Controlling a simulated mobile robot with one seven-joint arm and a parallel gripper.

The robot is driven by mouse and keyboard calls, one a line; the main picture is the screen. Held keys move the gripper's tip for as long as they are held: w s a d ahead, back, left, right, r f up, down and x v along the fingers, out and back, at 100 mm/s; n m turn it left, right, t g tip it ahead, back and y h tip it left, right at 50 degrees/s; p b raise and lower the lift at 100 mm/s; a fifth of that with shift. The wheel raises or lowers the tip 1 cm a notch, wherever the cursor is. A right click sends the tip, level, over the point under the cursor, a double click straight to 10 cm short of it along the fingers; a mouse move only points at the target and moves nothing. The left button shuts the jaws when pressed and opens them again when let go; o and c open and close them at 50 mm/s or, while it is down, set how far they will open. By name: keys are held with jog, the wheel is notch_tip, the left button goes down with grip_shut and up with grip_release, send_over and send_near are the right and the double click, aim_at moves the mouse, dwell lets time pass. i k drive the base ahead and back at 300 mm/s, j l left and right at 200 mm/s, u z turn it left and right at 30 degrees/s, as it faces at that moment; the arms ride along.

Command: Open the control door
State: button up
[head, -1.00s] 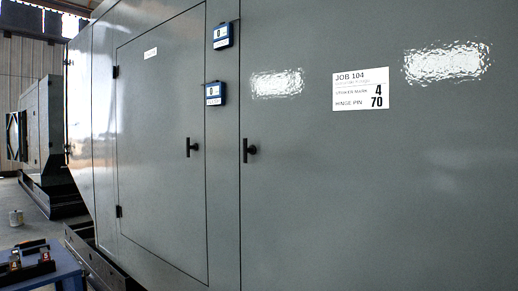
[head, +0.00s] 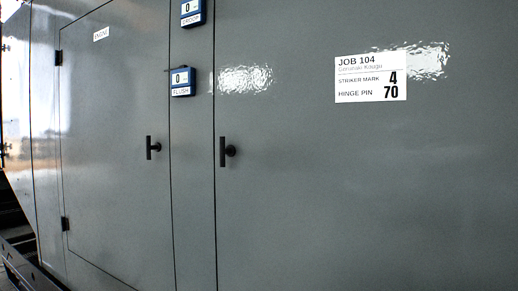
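A large grey enclosure fills the head view. A door with a black T-handle (head: 226,152) at its left edge takes up the right side (head: 300,200); it is shut, and no name label shows on it, so I cannot tell whether it is the control door. To its left is a shut door (head: 110,190) with a small label (head: 101,34) that seems to read ENGINE. That door has its own black handle (head: 152,148) on its right side and hinges on its left. My gripper is not in view.
A white card (head: 370,78) on the right door reads JOB 104, striker mark 4, hinge pin 70. Two blue gauges sit between the doors: one (head: 181,82) marked FLUSH reading 0, another (head: 193,12) above it. A dark base rail (head: 22,268) runs along the lower left.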

aim_at(373, 144)
jog(key=i+j+z, duration=0.25)
jog(key=j+z, duration=0.25)
jog(key=i+j+z, duration=0.1)
jog(key=j+z, duration=0.15)
jog(key=i+j+z, duration=0.15)
jog(key=j, duration=0.25)
jog(key=j+z, duration=0.2)
jog(key=j, duration=0.15)
